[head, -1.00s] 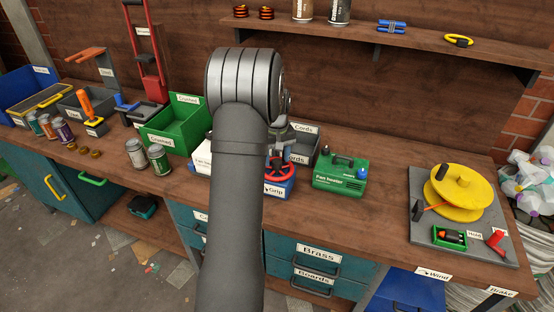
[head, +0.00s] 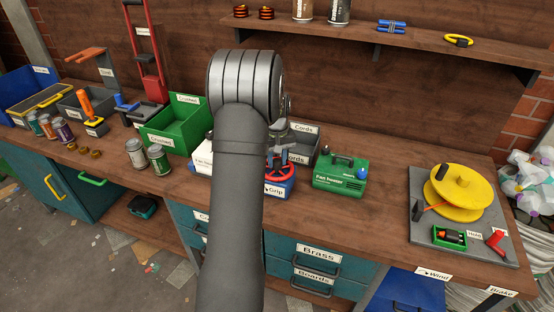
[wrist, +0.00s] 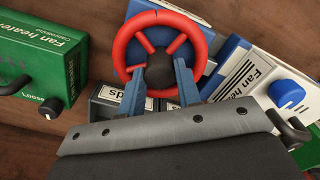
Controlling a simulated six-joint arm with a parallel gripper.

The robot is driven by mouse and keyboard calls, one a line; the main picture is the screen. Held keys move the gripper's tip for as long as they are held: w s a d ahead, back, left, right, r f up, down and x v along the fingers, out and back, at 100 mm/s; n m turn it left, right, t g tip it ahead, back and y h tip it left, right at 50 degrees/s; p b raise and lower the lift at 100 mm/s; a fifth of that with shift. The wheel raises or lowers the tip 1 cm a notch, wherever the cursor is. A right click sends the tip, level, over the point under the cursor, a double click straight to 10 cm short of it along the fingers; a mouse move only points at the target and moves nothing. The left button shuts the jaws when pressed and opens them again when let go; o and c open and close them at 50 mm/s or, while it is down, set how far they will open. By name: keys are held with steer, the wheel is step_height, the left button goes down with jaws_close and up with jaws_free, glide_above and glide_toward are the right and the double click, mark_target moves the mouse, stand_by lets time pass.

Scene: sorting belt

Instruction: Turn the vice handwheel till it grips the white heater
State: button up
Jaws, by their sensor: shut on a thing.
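The red handwheel (wrist: 126,46) with a dark hub sits on the blue vice (head: 278,191), which has a "Grip" label. The wheel also shows in the head view (head: 291,172), partly behind my arm. My gripper (wrist: 160,88) is shut on the handwheel, one finger on each side of the hub's near side. The white fan heater (wrist: 251,75) with a blue knob is right beside the wheel in the wrist view. In the head view, my arm hides most of the white heater (head: 202,160). The contact between vice jaws and heater is hidden.
A green fan heater (head: 340,175) stands right of the vice. A yellow reel (head: 460,205) is at the far right.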

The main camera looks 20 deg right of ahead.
steer(key=m, duration=1.1)
stand_by(1.3)
steer(key=o, duration=1)
steer(key=shift+c, duration=0.2)
step_height(320, 180, up, 18)
steer(key=shift+f, duration=0.25)
steer(key=shift+c, duration=0.4)
